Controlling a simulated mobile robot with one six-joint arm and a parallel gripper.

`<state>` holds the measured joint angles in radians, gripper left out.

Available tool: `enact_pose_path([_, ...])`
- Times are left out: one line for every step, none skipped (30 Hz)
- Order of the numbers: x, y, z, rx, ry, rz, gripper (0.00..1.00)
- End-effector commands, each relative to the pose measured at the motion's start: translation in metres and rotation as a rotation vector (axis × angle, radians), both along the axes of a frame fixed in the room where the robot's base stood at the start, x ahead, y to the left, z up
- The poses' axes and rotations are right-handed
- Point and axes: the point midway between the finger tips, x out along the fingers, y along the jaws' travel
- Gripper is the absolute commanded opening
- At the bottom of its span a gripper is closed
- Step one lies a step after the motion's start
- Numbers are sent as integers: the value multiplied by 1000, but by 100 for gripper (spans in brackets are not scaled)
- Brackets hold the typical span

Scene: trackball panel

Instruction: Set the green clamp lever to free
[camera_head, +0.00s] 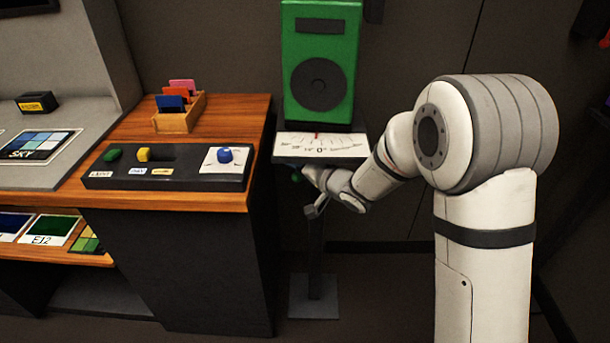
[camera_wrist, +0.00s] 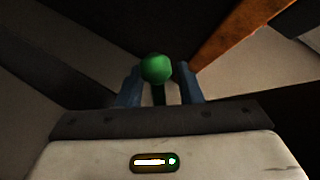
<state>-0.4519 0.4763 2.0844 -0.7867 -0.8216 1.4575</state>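The green clamp lever has a round green knob (camera_wrist: 156,68) on a dark stem in the wrist view. In the head view the knob (camera_head: 296,176) shows small and dark, just below the white dial plate (camera_head: 320,150) of the stand. My gripper (camera_wrist: 160,88) has its two bluish fingers apart, one on each side of the lever. A gap shows between the knob and the right finger; the left finger is close to the knob, and contact cannot be told. In the head view my gripper (camera_head: 312,177) is partly hidden under the dial plate.
A green box with a round dark disc (camera_head: 318,84) stands above the dial. To the left, a wooden desk (camera_head: 235,112) carries a dark panel (camera_head: 165,182) with a blue trackball (camera_head: 225,155), and a card holder (camera_head: 180,120). The desk's right edge is near my gripper.

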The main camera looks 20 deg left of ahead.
Motion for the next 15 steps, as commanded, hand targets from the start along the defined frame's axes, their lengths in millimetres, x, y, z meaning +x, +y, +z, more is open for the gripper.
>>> enact_pose_path([-2,-4,2,0,1,-2,33])
enact_pose_path([-4,-6,3,0,1,-1,33])
enact_pose_path([-7,-11,6,-1,1,-2,33])
enact_pose_path([-10,-15,7,-1,1,-3,33])
enact_pose_path([-14,-20,9,-1,1,-3,33])
enact_pose_path([-19,-27,12,-1,2,-4,33])
enact_pose_path([-22,-33,10,-2,2,-4,33])
enact_pose_path([-26,-40,9,-1,3,-4,33])
enact_pose_path([-32,-48,9,-1,3,-4,33])
enact_pose_path([-35,-55,9,-1,3,-4,33])
enact_pose_path([-39,-62,10,-1,2,-5,33])
enact_pose_path([-44,-70,9,-1,2,-5,33])
enact_pose_path([-48,-76,9,-1,2,-5,33])
enact_pose_path([-52,-82,9,-1,3,-4,33])
enact_pose_path([-56,-89,9,-1,2,-5,33])
